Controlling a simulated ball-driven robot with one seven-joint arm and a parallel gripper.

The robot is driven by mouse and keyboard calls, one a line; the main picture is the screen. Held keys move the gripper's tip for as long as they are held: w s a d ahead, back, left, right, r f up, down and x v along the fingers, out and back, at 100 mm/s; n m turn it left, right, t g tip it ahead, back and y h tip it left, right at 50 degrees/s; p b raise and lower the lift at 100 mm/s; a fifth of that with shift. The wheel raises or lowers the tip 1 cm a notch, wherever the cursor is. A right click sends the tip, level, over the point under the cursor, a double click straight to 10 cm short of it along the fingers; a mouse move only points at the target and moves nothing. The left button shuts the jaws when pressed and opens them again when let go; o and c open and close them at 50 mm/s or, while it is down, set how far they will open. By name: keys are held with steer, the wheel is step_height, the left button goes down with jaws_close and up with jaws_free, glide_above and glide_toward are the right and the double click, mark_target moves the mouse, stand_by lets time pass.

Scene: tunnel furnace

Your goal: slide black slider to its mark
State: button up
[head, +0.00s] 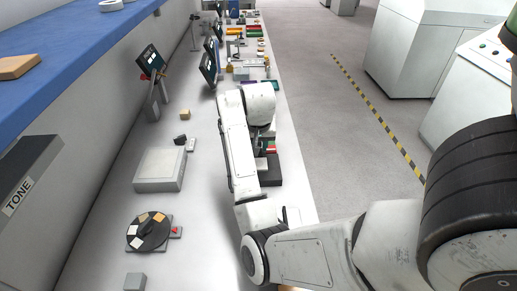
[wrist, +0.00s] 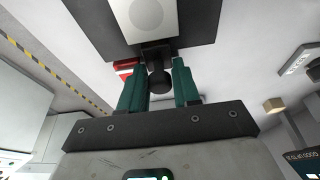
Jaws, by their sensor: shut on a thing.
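In the wrist view, the black slider (wrist: 160,82) shows as a round dark knob between the two green fingers of my gripper (wrist: 162,66), which is shut on it. Behind the knob is a dark panel (wrist: 198,22) bearing a pale block with a round spot (wrist: 150,14). A red piece (wrist: 124,68) shows just left of the fingers. In the head view, my arm covers most of the gripper, and a dark unit (head: 270,170) with a bit of red lies beside the arm near the bench's right edge. I cannot make out the slider's mark.
On the bench (head: 205,215) stand a grey box (head: 160,170), a black disc with coloured tiles (head: 150,231), a small tan block (head: 185,114) and tilted screens (head: 152,60). Many small items crowd the far end. A blue shelf (head: 70,45) runs along the left; open floor lies right.

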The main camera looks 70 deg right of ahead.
steer(key=shift+w+d+p, duration=0.15)
steer(key=shift+w+d, duration=0.3)
steer(key=shift+d, duration=0.6)
steer(key=shift+w+d+p, duration=0.15)
steer(key=shift+w+d, duration=0.3)
steer(key=shift+d, duration=0.6)
steer(key=shift+w+d+p, duration=0.15)
steer(key=shift+w+d, duration=0.3)
steer(key=shift+d, duration=0.6)
steer(key=o, duration=1.6)
steer(key=shift+c, duration=0.2)
steer(key=p+v, duration=0.6)
steer(key=p, duration=0.2)
steer(key=shift+r, duration=0.45)
steer(key=shift+s+a, duration=0.1)
steer(key=shift+s, duration=0.1)
